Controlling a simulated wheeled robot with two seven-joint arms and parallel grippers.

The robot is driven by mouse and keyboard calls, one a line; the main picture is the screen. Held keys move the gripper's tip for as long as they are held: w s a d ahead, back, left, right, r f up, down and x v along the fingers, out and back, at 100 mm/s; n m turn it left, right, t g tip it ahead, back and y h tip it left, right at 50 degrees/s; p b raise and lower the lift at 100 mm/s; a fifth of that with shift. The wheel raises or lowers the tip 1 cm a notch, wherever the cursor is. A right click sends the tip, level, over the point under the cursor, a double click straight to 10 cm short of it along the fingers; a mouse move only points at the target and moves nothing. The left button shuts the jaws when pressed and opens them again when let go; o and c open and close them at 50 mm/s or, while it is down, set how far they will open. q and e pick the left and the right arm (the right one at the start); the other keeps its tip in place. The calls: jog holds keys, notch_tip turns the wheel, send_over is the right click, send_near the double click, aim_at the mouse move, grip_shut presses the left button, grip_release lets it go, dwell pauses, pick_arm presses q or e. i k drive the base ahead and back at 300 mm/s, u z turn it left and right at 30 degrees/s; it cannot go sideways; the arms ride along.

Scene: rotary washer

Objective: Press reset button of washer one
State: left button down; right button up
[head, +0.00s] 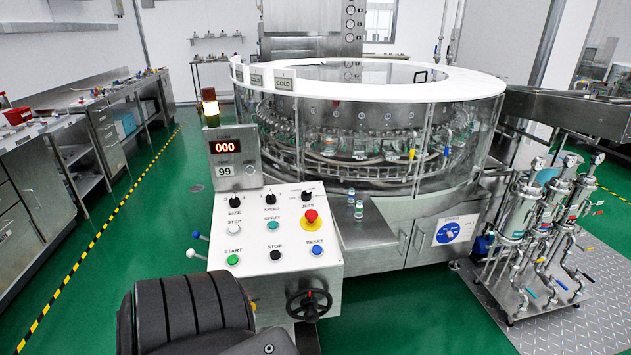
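The blue reset button (316,250) sits at the lower right of the sloped control panel (290,230), under the label RESET. The panel belongs to the rotary washer (370,110), a large round machine with a white top ring and clear walls. A black stop button (275,255) and a green start button (233,259) are to the left of the reset button. The red emergency knob (311,216) on a yellow base is just above it. Neither gripper shows in the head view. Nothing covers the reset button.
A dark part of my own body fills the lower left foreground, in front of the panel's lower left. A black handwheel (309,305) is on the panel's front. A display box (233,157) stands behind the panel. Metal filter housings (530,230) stand at right. Green floor is open at left.

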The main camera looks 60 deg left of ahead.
aim_at(317, 250)
jog(key=u, duration=0.85)
jog(key=i, duration=0.9)
jog(key=u, duration=1)
